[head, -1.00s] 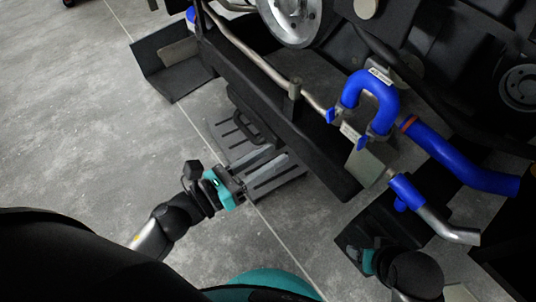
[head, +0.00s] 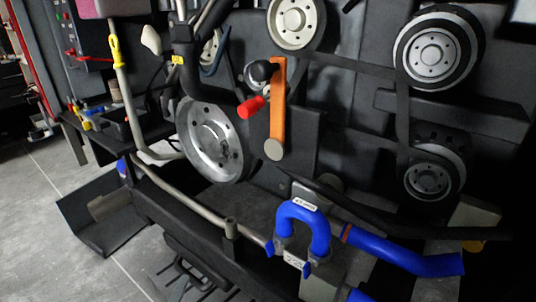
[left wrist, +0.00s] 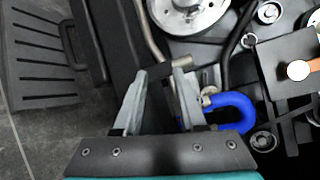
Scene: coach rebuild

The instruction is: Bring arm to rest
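My left gripper (left wrist: 162,78) shows only in the left wrist view. Its two grey fingers stand apart, so it is open. The end of a grey metal pipe (left wrist: 178,68) appears near the fingertips; I cannot tell whether anything touches it. I see nothing held between the fingers. A blue U-shaped hose (left wrist: 236,112) lies just right of the fingers in that view; the head view shows a blue U-shaped hose (head: 304,218) at lower middle. Neither gripper can be made out in the head view now, and my right gripper is hidden from both current views.
An engine with pulleys (head: 436,58) and a large metal disc (head: 214,140) fills the head view. An orange bar (head: 278,105) and a red handle (head: 251,107) stick out. A black tray (head: 100,215) is at left. Grey floor (head: 40,270) is clear at lower left.

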